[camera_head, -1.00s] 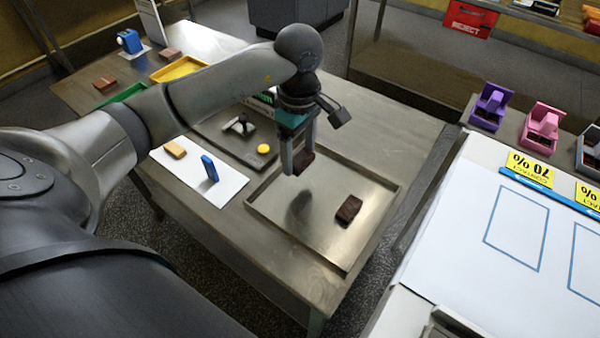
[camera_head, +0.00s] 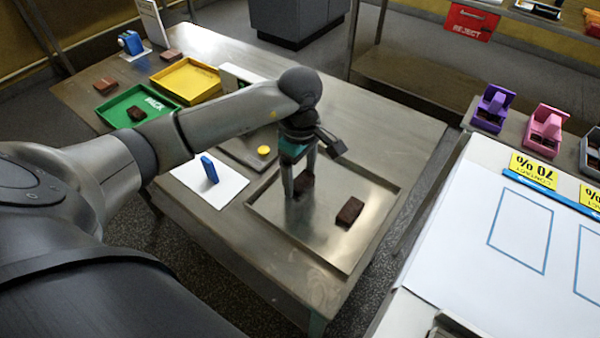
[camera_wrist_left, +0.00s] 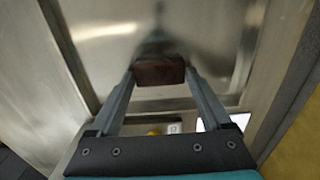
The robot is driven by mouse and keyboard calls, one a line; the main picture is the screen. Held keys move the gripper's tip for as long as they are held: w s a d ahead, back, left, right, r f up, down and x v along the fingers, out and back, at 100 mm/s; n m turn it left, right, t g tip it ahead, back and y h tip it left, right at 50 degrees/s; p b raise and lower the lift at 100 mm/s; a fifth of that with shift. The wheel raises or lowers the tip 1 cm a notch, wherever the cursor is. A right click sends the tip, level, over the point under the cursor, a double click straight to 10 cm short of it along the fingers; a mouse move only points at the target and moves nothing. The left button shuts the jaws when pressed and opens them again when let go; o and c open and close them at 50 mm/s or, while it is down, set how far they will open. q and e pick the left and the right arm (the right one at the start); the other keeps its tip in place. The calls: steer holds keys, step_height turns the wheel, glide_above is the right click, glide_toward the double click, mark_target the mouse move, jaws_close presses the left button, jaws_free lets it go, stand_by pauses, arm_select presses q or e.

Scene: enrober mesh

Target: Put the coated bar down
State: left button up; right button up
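My left gripper (camera_head: 301,187) is shut on a dark brown coated bar (camera_head: 304,182), low over the left-back part of a metal tray (camera_head: 270,226). In the left wrist view the bar (camera_wrist_left: 159,72) sits between both fingertips (camera_wrist_left: 159,76), with the shiny tray floor (camera_wrist_left: 200,22) beyond it. I cannot tell whether the bar touches the tray floor. A second dark brown bar (camera_head: 349,211) lies on the tray to the right of the gripper, apart from it. My right gripper is not in view.
Behind are a yellow tray (camera_head: 186,80) and a green tray (camera_head: 122,117) holding a dark bar (camera_head: 137,114).

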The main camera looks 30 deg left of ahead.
mark_target(300, 179)
arm_select(q)
steer(key=shift+o, duration=1.2)
steer(key=shift+r, duration=0.1)
step_height(300, 179, up, 12)
steer(key=p, duration=0.1)
steer(key=shift+r, duration=0.1)
